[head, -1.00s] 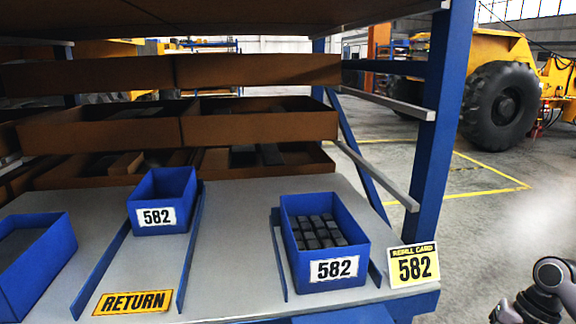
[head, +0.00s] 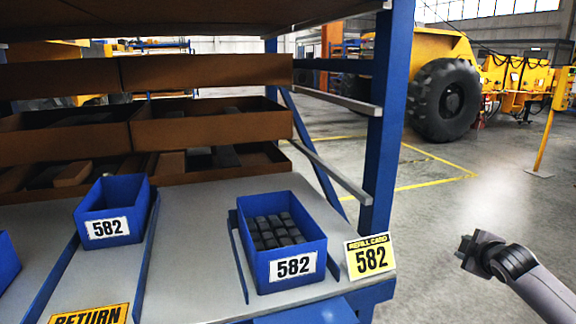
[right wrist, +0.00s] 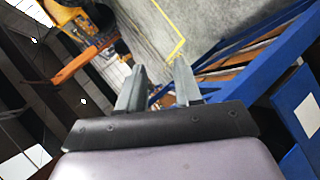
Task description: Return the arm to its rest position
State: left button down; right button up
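My right arm comes in from the lower right of the head view, and its gripper (head: 468,250) hangs in the air to the right of the shelf rack, over the grey floor. In the right wrist view the two fingers (right wrist: 160,78) stand apart with nothing between them, so the gripper is open and empty. My left gripper is not in view.
A blue bin of dark blocks (head: 270,262) and an emptier-looking blue bin (head: 112,240) sit on the grey shelf. A blue post (head: 388,120) and a yellow refill card (head: 369,258) mark its right edge. Open floor (head: 440,220) lies to the right.

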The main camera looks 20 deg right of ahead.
notch_tip(320, 180, up, 6)
jog(key=w+m+t, duration=0.2)
jog(key=w+t, duration=0.1)
jog(key=t, duration=0.1)
jog(key=s+a+f+g+y, duration=0.15)
jog(key=s+a+f, duration=0.25)
jog(key=a+f, duration=0.4)
jog(key=s+a+f+m+y, duration=0.1)
jog(key=s+a+f+y, duration=0.1)
jog(key=s+a+f, duration=0.35)
jog(key=s+a+f+g+y, duration=0.1)
jog(key=s+a+f+y, duration=0.1)
jog(key=a+f, duration=0.7)
jog(key=s+a+f+m+g+y, duration=0.1)
jog(key=s+a+f, duration=0.2)
jog(key=s+a, duration=0.4)
jog(key=s+a+f+m+g+y, duration=0.1)
jog(key=s+a+f+m, duration=0.1)
jog(key=s+a, duration=0.6)
jog(key=shift+s+a+f, duration=0.3)
jog(key=shift+a+f, duration=0.35)
jog(key=shift+a, duration=0.05)
jog(key=shift+g, duration=0.25)
